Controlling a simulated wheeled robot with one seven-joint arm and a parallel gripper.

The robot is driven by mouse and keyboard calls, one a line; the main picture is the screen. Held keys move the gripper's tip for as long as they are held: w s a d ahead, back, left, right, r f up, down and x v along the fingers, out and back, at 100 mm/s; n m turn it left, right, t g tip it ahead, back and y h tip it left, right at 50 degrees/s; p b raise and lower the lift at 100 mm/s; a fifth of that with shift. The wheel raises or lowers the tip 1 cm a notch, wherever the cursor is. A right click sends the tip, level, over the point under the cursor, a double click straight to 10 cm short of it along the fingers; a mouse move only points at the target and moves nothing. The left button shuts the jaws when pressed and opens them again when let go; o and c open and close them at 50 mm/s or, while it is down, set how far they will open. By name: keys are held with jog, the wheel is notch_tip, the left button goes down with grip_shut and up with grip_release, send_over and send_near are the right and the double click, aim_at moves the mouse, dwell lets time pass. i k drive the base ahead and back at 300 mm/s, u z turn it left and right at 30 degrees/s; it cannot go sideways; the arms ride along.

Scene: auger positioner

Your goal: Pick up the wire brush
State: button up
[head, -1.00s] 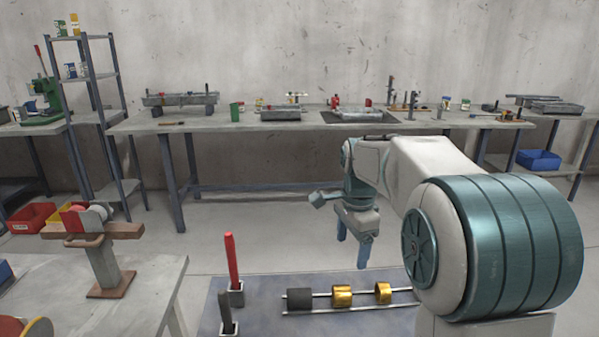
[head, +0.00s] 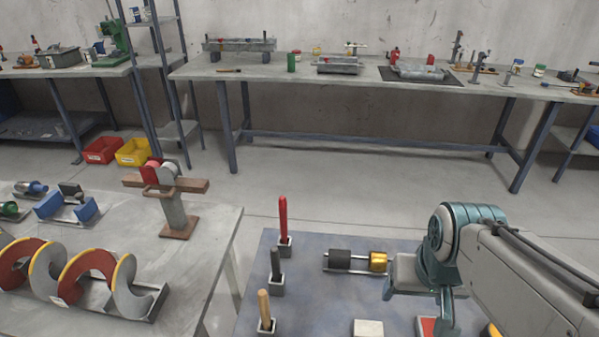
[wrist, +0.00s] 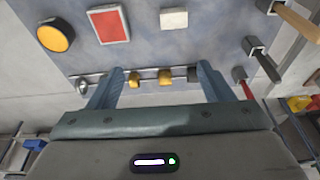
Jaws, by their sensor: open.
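A small flat tool with a brown handle (head: 229,70) lies on the back bench, near its left end. It may be the wire brush, but it is too small to be sure. My gripper (head: 447,316) is low at the right of the head view, over the blue-grey table and far from that tool. In the wrist view my gripper (wrist: 160,78) is open and empty, its two blue fingers apart. The brown-handled tool is not recognisable in the wrist view.
Red (head: 283,220), dark (head: 275,264) and wooden (head: 264,308) handles stand upright in holders on the near table. A red plate (wrist: 108,24) and white block (wrist: 173,18) lie there. A bench with an auger (head: 85,270) is at left. Floor before the back bench is clear.

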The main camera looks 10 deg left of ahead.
aim_at(263, 303)
jog(key=z, duration=0.05)
jog(key=k, duration=0.5)
jog(key=u, duration=1)
jog(key=i, duration=0.5)
jog(key=z, duration=0.8)
jog(key=k, duration=0.2)
jog(key=u, duration=0.05)
